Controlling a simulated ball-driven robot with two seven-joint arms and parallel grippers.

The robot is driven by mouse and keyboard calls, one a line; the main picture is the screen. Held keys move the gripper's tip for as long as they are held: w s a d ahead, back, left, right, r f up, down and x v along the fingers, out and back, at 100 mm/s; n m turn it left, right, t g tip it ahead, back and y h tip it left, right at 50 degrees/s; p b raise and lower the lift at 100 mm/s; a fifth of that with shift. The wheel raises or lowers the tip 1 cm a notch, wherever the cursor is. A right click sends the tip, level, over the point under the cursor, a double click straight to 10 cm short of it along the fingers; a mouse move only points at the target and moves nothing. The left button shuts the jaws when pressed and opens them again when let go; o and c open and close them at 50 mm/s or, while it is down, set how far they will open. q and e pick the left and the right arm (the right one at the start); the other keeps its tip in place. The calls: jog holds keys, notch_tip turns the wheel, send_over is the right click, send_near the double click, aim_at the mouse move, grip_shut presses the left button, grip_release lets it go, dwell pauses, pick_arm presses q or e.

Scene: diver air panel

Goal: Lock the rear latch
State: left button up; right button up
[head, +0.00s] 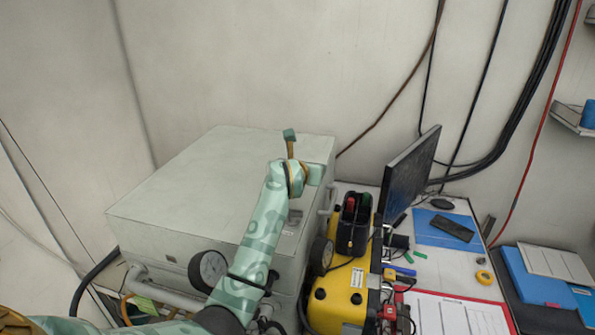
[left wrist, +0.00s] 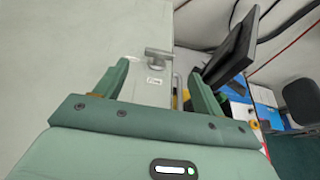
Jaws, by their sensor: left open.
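The pale grey case (head: 190,185) stands left of the desk with its lid down. In the left wrist view, a grey T-shaped latch handle (left wrist: 157,52) sits on the pale lid (left wrist: 100,40), with a small white label (left wrist: 155,81) beside it. Its crossbar lies roughly sideways in that picture. My left gripper (head: 305,155) is over the right part of the case, open and empty. In the left wrist view its two green fingers (left wrist: 158,85) are spread, with the latch beyond and between them, apart from both. In the head view my arm hides part of the lid. My right gripper is not in view.
A yellow case (head: 340,295) with a black tool caddy (head: 354,225) stands close right of the grey case. A dark monitor (head: 410,175) rises behind. The lid's left part is clear.

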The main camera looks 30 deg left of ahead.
pick_arm(q)
jog(key=v, duration=0.9)
jog(key=shift+s, duration=0.4)
